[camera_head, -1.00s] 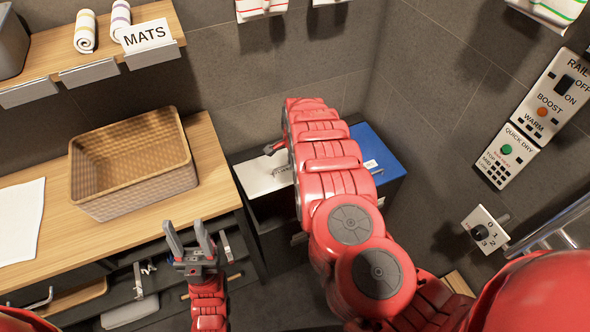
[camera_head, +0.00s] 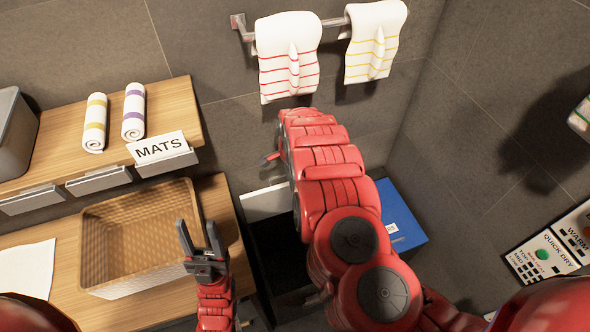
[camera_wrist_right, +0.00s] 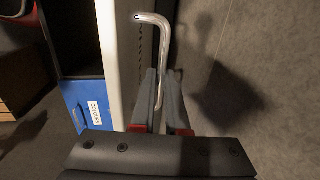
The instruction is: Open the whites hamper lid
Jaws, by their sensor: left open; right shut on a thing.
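The white hamper lid (camera_head: 262,203) is tilted up in the head view, with the dark open hamper (camera_head: 275,250) in front of it. In the right wrist view the lid shows edge-on as a pale panel (camera_wrist_right: 112,60). My right gripper (camera_wrist_right: 170,100) is shut on the bent metal handle (camera_wrist_right: 153,20) beside that panel. My left gripper (camera_head: 200,240) is open and empty in front of the woven basket.
A blue hamper lid (camera_head: 400,215) lies closed to the right. A woven basket (camera_head: 100,270) and a white cloth (camera_head: 27,270) are on the wooden counter. Above are a shelf with rolled towels (camera_head: 134,112), a MATS sign (camera_head: 160,147), and a rail with hanging towels (camera_head: 289,55).

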